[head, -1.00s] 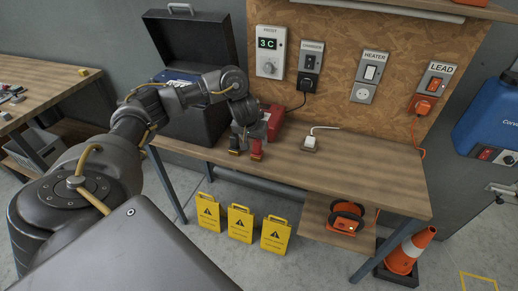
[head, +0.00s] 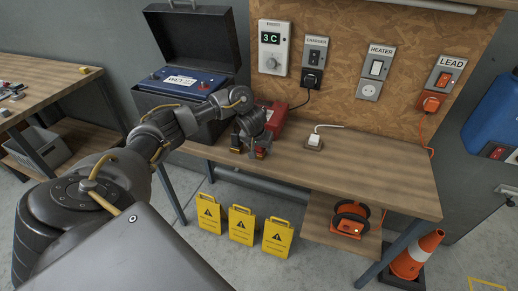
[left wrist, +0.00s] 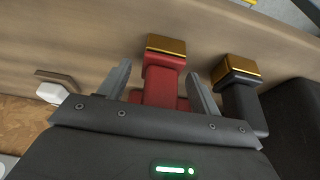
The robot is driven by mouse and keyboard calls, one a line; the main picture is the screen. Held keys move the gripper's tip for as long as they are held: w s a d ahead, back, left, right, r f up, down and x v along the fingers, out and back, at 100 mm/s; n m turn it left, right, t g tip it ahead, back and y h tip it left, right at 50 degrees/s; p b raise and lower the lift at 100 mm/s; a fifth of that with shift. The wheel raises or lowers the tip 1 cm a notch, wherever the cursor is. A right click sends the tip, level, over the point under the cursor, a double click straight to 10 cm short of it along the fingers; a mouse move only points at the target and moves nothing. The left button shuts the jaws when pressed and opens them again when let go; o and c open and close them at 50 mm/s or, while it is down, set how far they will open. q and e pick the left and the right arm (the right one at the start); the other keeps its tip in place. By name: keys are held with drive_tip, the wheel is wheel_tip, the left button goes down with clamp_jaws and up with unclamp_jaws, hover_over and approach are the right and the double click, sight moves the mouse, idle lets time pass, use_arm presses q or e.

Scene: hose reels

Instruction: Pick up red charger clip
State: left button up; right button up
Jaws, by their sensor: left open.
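The red charger clip (head: 261,153) with its brass-coloured end is on the bench near the red charger box, partly hidden by my left gripper (head: 258,147). In the left wrist view the red clip (left wrist: 162,82) lies between the two fingers of my left gripper (left wrist: 158,76), which is open, with a gap on both sides. The black clip (left wrist: 238,92) is just outside the right finger; it also shows in the head view (head: 236,142), left of the gripper. My right gripper is not in view.
The red charger box (head: 275,115) stands behind the clips. The open black case with a blue battery (head: 185,84) is to the left. A white plug (head: 314,141) lies to the right, and the bench beyond it (head: 380,170) is clear.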

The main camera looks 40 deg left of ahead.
use_arm(q)
drive_tip(key=shift+c, duration=0.4)
drive_tip(key=c, duration=1)
drive_tip(key=shift+c, duration=0.2)
drive_tip(key=shift+r, duration=0.2)
